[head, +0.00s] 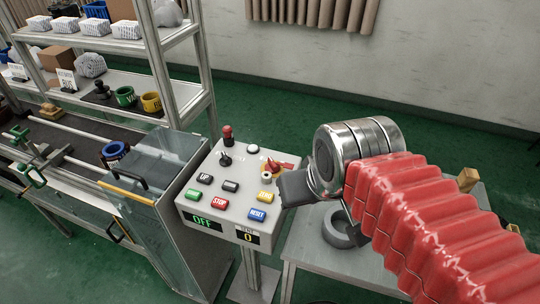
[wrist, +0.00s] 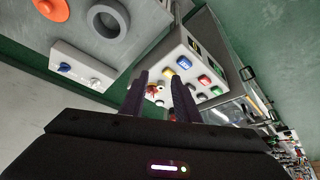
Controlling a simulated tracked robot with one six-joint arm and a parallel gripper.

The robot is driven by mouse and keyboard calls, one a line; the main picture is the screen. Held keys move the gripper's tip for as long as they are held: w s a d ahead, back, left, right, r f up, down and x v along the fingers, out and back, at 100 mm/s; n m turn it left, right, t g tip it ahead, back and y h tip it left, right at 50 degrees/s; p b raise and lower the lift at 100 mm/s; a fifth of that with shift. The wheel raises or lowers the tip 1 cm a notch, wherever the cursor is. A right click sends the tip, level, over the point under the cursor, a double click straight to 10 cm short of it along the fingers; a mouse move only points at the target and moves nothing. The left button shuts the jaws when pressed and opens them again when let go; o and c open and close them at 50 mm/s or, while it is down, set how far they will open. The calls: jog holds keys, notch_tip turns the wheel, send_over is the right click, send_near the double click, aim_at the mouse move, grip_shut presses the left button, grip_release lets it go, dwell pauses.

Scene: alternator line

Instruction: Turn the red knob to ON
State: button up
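The grey control panel (head: 237,179) stands on a post left of my arm; its display (head: 204,223) reads OFF. The red knob (head: 277,164) sits at the panel's upper right, partly hidden by a small pale round part and close to my gripper. My gripper (head: 292,188) is beside the panel's right edge, its fingers foreshortened. In the wrist view the two dark fingers (wrist: 160,80) stand apart, with the red knob (wrist: 152,90) showing in the gap, nearer the left finger. I cannot tell whether a finger touches it.
A red-topped lever (head: 227,135), a black joystick (head: 225,159) and several coloured buttons share the panel. A table with a grey ring (head: 343,228) stands to the right. A clear guard (head: 155,190) and shelves (head: 150,85) are on the left.

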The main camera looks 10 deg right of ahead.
jog(key=w+r+n+g, duration=0.1)
jog(key=w+r+g, duration=0.25)
jog(key=w, duration=0.95)
jog(key=n+g, duration=0.1)
jog(key=g, duration=0.1)
send_over(270, 159)
notch_tip(270, 159, down, 4)
jog(key=shift+w+d+f, duration=0.1)
jog(key=shift+f, duration=0.05)
notch_tip(270, 159, down, 14)
jog(key=shift+r, duration=0.1)
dwell(0.4)
jog(key=shift+c, duration=0.4)
grip_shut()
